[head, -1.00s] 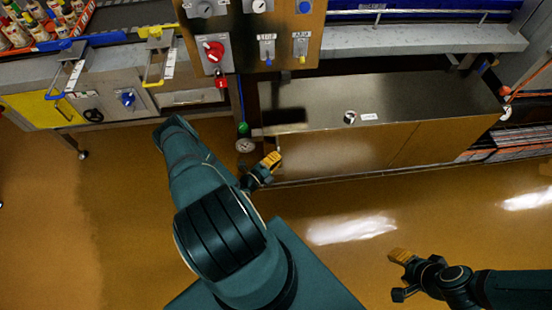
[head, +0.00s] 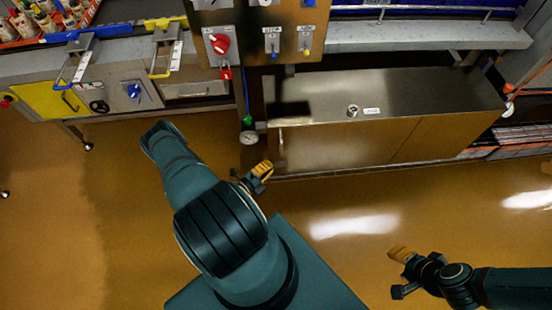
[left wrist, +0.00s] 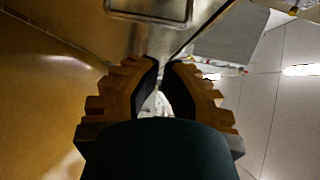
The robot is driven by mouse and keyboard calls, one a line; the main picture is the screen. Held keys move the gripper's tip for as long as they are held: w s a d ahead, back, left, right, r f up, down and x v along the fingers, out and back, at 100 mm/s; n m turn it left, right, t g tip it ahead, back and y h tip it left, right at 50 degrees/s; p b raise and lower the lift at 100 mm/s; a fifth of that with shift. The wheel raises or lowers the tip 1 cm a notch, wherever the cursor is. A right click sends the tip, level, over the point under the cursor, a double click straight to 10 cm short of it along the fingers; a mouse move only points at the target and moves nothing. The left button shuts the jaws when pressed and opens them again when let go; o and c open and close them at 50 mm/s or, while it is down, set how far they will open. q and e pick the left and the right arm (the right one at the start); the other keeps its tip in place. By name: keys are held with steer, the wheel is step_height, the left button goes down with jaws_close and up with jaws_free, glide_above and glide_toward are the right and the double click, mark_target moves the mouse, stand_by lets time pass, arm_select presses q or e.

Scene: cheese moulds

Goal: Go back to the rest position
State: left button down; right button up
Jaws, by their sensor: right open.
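My left gripper (head: 264,170), with orange finger pads, is in front of the metal cabinet's left end in the head view. Its arm bends in from the lower middle. In the left wrist view its two fingers (left wrist: 165,68) have their tips close together with a narrow gap between them, and I see no object held. How far they are open is unclear. My right gripper (head: 400,272) is at the lower right of the head view, over the floor, open with nothing in it.
A low metal cabinet (head: 340,145) with a round lock stands ahead. A control panel (head: 255,35) with a red knob (head: 219,43) rises behind it. A steel bench with a yellow panel (head: 50,100) is at the left. The brown floor (head: 350,260) between is clear.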

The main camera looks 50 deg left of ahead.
arm_select(q)
steer(key=shift+s, duration=2.55)
steer(key=shift+w, duration=0.1)
